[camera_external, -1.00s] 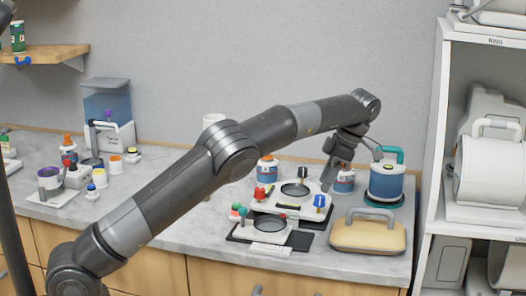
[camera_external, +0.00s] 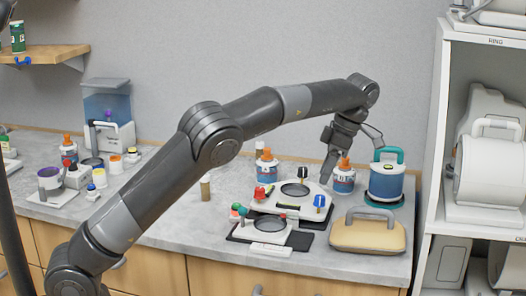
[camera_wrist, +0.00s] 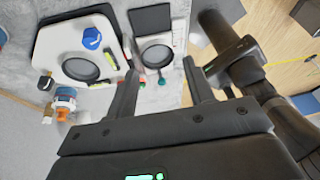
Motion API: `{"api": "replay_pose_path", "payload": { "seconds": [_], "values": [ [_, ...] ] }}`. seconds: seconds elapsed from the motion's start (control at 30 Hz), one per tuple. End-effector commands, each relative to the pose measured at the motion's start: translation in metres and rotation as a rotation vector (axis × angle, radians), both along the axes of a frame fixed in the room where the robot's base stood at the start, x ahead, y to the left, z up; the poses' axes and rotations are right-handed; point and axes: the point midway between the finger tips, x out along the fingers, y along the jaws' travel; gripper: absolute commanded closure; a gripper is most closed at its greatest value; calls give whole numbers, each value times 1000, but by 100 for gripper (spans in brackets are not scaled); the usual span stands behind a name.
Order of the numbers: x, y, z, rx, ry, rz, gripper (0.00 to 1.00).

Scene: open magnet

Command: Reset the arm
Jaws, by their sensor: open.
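My gripper (camera_external: 328,165) hangs above the counter at the end of my raised arm, pointing down and a little left. It also shows in the wrist view (camera_wrist: 163,78), with its two fingers spread apart and nothing between them. In the external view, a white device with a dark round plate (camera_external: 295,190) stands just left of and below the gripper. A bottle with an orange cap (camera_external: 344,178) stands beside the gripper on its right. Whether the fingers touch anything is hard to tell, but they look clear in the wrist view.
A blue canister with a teal handle (camera_external: 387,180) and a tan case with a grey handle (camera_external: 368,232) stand at the right. A smaller white device (camera_external: 268,232) sits at the front. A white shelf (camera_external: 448,120) borders the counter's right. Bare counter (camera_external: 190,230) lies left of the devices.

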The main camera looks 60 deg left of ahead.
Motion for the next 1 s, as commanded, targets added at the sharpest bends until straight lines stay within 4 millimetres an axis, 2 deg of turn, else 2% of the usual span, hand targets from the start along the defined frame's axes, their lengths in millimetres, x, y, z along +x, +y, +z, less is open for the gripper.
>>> {"api": "replay_pose_path", "payload": {
  "seconds": [0.03,0.2,0.47,0.73,1.0],
  "values": [
    [-9,8,11,-37,-16,-36,52],
    [-41,28,36,-171,-78,-250,52],
    [-101,43,64,-315,-192,-625,52],
    [-171,41,79,-368,-306,-1057,52],
    [-245,27,78,-315,-379,-1518,52]
  ]
}}
